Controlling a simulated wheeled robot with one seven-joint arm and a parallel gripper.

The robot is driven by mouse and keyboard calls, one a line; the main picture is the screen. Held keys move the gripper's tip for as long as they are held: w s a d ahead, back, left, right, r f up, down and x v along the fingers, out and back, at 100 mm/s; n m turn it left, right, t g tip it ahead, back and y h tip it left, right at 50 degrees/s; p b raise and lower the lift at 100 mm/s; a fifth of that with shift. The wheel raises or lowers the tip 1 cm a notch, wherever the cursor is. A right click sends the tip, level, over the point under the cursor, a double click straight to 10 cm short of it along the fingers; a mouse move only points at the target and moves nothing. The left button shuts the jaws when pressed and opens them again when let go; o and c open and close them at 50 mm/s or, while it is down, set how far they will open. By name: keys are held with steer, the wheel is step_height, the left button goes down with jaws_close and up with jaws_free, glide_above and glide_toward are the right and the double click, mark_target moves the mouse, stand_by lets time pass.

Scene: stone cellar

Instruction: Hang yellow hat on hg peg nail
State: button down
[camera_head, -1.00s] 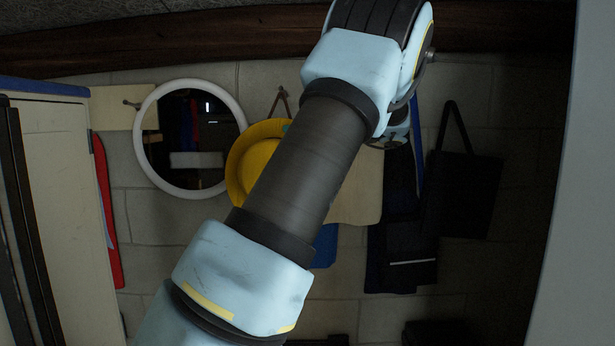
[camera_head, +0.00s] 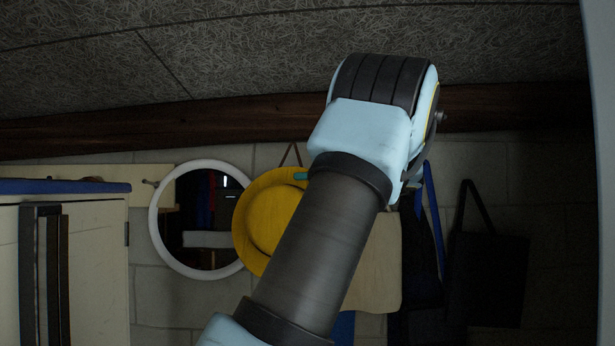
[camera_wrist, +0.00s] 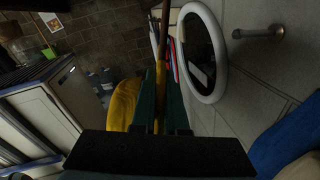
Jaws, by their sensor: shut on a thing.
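The yellow hat (camera_head: 252,222) shows in the head view, partly hidden behind my arm and in front of the mirror's right edge. In the wrist view its yellow crown (camera_wrist: 122,103) is left of the fingers, and a thin brownish-yellow strip, apparently its brim edge-on, runs up between them. My gripper (camera_wrist: 161,95) is shut on the hat; in the head view only a small teal part shows at its upper edge. A metal peg nail (camera_wrist: 250,33) sticks out of the wall at upper right in the wrist view, clear of the hat.
A round white-framed mirror (camera_head: 161,248) hangs on the wall and also shows in the wrist view (camera_wrist: 217,75). A dark bag (camera_head: 487,275) hangs at right. A pale cabinet (camera_head: 95,265) stands at left. A wooden beam (camera_head: 230,112) runs above. Blue cloth (camera_wrist: 285,140) is at lower right.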

steer(key=shift+r, duration=0.2)
steer(key=w+f+p, duration=0.1)
steer(key=w+f, duration=0.4)
steer(key=w, duration=0.7)
steer(key=shift+w+p, duration=0.3)
steer(key=shift+p, duration=0.05)
stand_by(0.7)
stand_by(0.5)
steer(key=c, duration=0.9)
jaws_free()
steer(key=shift+o, duration=0.2)
